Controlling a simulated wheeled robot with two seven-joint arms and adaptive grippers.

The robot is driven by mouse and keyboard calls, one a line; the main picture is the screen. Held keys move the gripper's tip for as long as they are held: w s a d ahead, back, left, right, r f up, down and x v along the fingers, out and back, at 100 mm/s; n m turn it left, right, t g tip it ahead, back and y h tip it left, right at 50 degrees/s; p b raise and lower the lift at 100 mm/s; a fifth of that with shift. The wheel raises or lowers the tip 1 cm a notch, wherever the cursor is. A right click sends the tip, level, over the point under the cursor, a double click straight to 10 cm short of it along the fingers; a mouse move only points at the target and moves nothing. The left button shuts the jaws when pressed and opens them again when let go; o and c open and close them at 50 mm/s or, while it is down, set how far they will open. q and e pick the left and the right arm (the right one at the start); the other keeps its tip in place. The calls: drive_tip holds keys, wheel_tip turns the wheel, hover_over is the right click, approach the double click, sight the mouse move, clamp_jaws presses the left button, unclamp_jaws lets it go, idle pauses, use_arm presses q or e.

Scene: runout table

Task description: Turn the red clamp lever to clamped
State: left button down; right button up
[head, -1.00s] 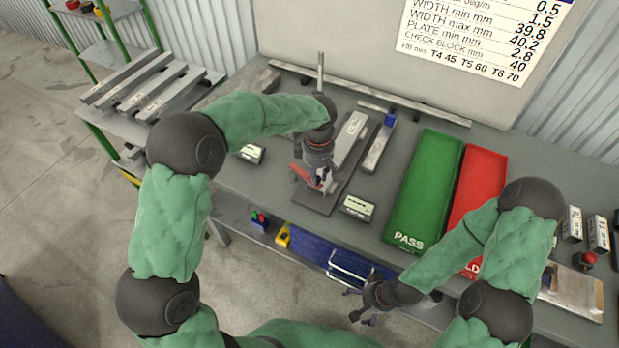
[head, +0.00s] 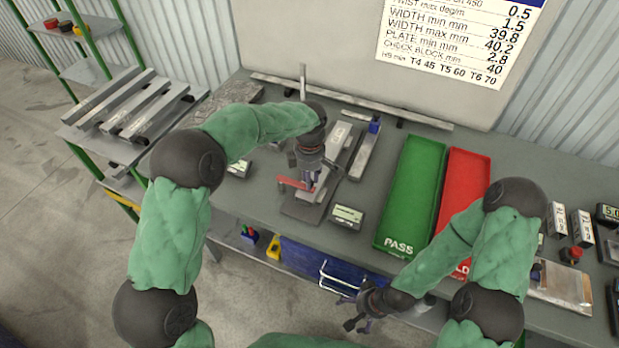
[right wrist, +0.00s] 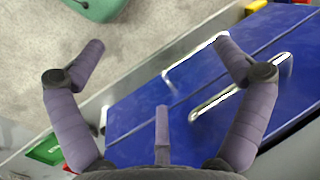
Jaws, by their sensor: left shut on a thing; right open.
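The red clamp lever (head: 292,184) shows in the head view on the grey fixture plate (head: 301,211) near the table's front edge. Its bar points left from beneath my left gripper. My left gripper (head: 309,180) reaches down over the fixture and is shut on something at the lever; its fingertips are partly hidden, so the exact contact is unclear. A metal profile (head: 338,150) lies on the fixture behind the gripper. My right gripper (head: 358,312) hangs open and empty in front of the table; its spread fingers also show in the right wrist view (right wrist: 160,75).
The green PASS tray (head: 411,190) and red tray (head: 462,185) lie further right. Blue drawers (right wrist: 190,95) sit below my right gripper. Bars lie on a left rack (head: 140,103).

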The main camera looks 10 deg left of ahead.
use_arm(q)
drive_tip(key=c, duration=1.1)
unclamp_jaws()
drive_tip(key=shift+o, duration=0.2)
wheel_tip(320, 180, up, 12)
drive_tip(key=shift+f, duration=0.1)
